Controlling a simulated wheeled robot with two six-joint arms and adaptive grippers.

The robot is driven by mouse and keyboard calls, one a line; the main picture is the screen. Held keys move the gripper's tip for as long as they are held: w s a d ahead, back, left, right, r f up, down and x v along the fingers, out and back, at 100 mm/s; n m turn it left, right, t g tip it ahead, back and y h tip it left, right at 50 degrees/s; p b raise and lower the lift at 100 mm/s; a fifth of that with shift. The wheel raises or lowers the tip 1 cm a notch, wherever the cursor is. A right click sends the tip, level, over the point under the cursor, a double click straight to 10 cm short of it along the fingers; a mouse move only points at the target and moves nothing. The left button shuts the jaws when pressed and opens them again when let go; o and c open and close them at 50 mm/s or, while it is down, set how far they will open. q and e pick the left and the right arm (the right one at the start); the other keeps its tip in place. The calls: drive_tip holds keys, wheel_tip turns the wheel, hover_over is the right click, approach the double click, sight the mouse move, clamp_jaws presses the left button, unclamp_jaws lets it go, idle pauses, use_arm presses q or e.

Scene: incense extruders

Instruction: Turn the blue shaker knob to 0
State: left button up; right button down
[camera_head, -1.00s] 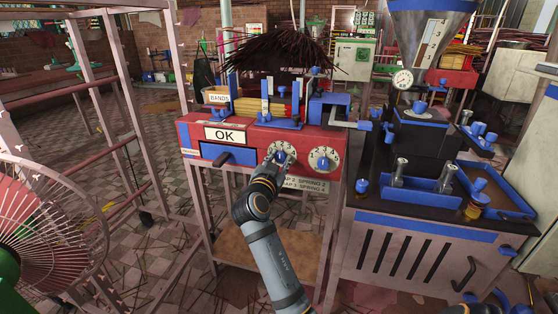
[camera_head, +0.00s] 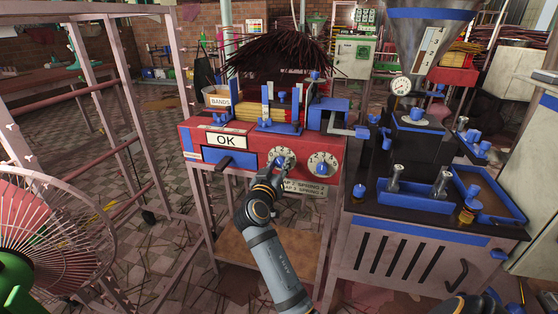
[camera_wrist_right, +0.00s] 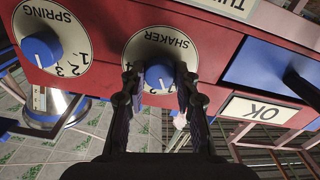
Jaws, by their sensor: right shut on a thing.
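The blue shaker knob (camera_wrist_right: 160,76) sits in the middle of a cream dial marked SHAKER, upside down in the right wrist view. Its white pointer line faces the bottom of that view, towards the printed numbers; the exact number is partly hidden. In the head view the shaker dial (camera_head: 287,154) is on the front of the red machine, with its knob partly behind my gripper. My right gripper (camera_wrist_right: 160,81) has one dark finger on each side of the knob and is shut on it. My left gripper is not in view.
The SPRING dial (camera_head: 323,164) is close to the right of the shaker dial. A dark machine with blue trim (camera_head: 425,225) stands at right, a fan (camera_head: 50,225) at left.

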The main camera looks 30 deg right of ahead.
drive_tip(key=n+p, duration=0.1)
drive_tip(key=n, duration=0.1)
drive_tip(key=shift+r+n+p, duration=0.2)
drive_tip(key=shift+n+p, duration=0.5)
drive_tip(key=shift+n, duration=0.2)
drive_tip(key=n+p, duration=0.2)
drive_tip(key=n, duration=0.1)
drive_tip(key=shift+f+n, duration=0.15)
drive_tip(key=shift+n, duration=0.15)
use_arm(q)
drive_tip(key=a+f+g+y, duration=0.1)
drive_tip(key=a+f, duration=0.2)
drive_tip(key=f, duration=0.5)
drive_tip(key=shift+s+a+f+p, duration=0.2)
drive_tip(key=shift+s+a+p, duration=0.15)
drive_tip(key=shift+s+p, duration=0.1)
use_arm(e)
drive_tip(key=shift+n, duration=0.4)
drive_tip(key=c, duration=1)
unclamp_jaws()
wheel_tip(320, 180, up, 10)
drive_tip(key=shift+f, duration=0.1)
